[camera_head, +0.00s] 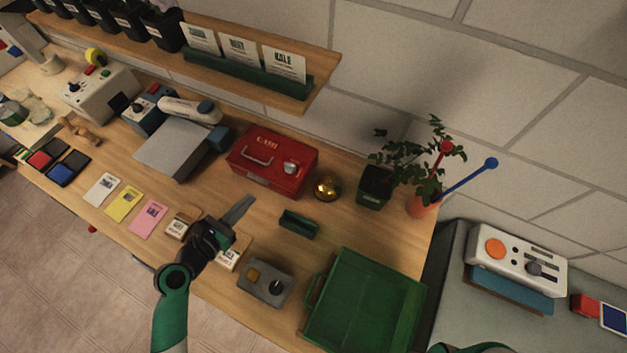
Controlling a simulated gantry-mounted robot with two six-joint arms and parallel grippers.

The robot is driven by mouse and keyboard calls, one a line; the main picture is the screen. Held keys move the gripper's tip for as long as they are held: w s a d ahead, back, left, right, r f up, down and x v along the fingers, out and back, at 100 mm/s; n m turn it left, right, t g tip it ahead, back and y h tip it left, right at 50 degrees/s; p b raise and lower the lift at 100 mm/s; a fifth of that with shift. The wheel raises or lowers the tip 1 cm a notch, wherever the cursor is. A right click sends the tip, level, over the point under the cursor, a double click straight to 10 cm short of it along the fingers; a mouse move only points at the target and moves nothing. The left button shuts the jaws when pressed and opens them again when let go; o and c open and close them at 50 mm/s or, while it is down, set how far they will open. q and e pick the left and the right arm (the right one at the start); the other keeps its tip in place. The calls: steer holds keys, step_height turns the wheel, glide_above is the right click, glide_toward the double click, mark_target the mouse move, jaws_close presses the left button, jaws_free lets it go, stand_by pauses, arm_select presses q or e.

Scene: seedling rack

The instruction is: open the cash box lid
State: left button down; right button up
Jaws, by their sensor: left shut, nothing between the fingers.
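The red cash box (273,163) stands on the wooden bench near the wall. Its lid is down, with the word CASH, a pale handle and a round silver knob or lock on it. My left gripper (239,209) is shut and empty, in front of the box and to its lower left, apart from it. The fingers point up and right towards the box. Of my right arm only a small green and black part shows at the bottom edge; its gripper is out of view.
A brass bell (327,188) stands right of the box, and a small green tray (299,224) lies in front. A grey box with a knob (265,283) and a large green tray (366,305) are nearer. A potted plant (375,187) is at right. A grey flat-topped device (172,149) stands left.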

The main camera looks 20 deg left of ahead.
arm_select(q)
steer(key=shift+n+g+y, duration=0.4)
steer(key=shift+n, duration=0.2)
steer(key=s+a+f, duration=0.2)
steer(key=s, duration=0.1)
steer(key=shift+s+a, duration=0.2)
steer(key=shift+a, duration=0.25)
steer(key=b+x, duration=0.1)
steer(key=x, duration=0.9)
steer(key=shift+w+r, duration=0.15)
